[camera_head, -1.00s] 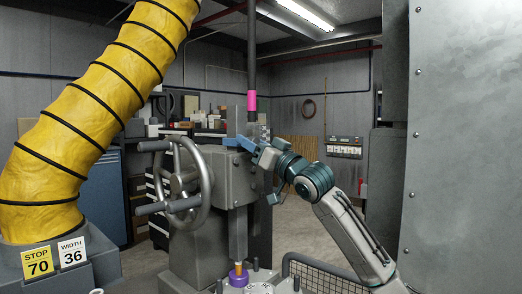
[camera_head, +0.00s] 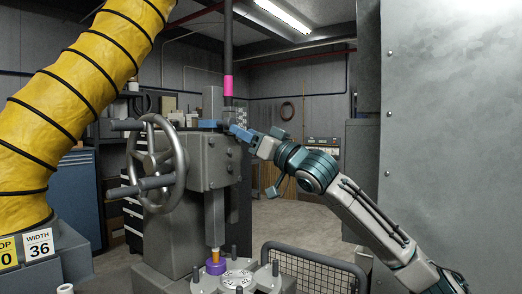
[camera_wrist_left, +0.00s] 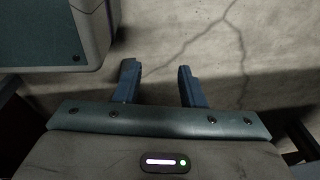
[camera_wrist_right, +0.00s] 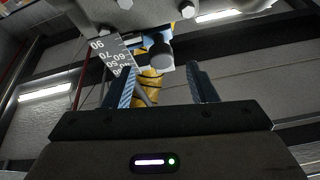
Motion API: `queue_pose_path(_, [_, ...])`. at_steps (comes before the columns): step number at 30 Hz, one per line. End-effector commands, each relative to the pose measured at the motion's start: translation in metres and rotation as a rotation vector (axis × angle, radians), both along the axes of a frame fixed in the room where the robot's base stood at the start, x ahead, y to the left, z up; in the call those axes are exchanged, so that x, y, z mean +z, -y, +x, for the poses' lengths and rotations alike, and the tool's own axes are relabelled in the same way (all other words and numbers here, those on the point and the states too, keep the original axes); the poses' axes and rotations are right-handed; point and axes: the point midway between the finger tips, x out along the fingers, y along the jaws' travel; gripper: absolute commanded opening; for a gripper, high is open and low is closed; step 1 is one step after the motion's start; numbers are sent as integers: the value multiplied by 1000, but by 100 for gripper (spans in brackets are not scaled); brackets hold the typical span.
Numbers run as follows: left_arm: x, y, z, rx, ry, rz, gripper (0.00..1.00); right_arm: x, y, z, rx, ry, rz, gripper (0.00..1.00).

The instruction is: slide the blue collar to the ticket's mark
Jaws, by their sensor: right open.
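The blue collar (camera_head: 208,124) sits on the upright column of the grey press. The yellow ticket (camera_head: 8,252) is cut off at the left edge; only "OP" and "0" show. My left gripper (camera_wrist_left: 157,72) is open and empty above the floor.
A white "WIDTH 36" card (camera_head: 39,244) is beside the ticket. A large handwheel (camera_head: 157,165) is on the press's left. A wire-mesh guard (camera_head: 312,275) stands at front right. A yellow hose (camera_head: 70,105) fills the left; a grey panel (camera_head: 450,120) fills the right.

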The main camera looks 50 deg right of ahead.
Motion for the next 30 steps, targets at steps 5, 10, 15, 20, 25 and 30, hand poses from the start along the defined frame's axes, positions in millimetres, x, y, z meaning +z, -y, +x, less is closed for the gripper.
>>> queue_pose_path(5, [23,4,21,-4,12,0,36,-6,1,-8,-1,0,-3,52])
queue_pose_path(10, [49,7,38,-8,23,1,36,-10,1,-16,-1,0,-2,52])
queue_pose_path(15, [79,10,54,-12,42,3,36,-13,2,-23,0,-1,-1,52])
queue_pose_path(20, [108,12,65,-17,61,4,36,-15,3,-29,-1,-1,-2,52])
queue_pose_path(25, [133,15,71,-20,74,5,36,-16,3,-34,0,-1,-1,52])
queue_pose_path(30, [147,16,73,-21,81,5,36,-16,3,-37,1,-1,-1,52])
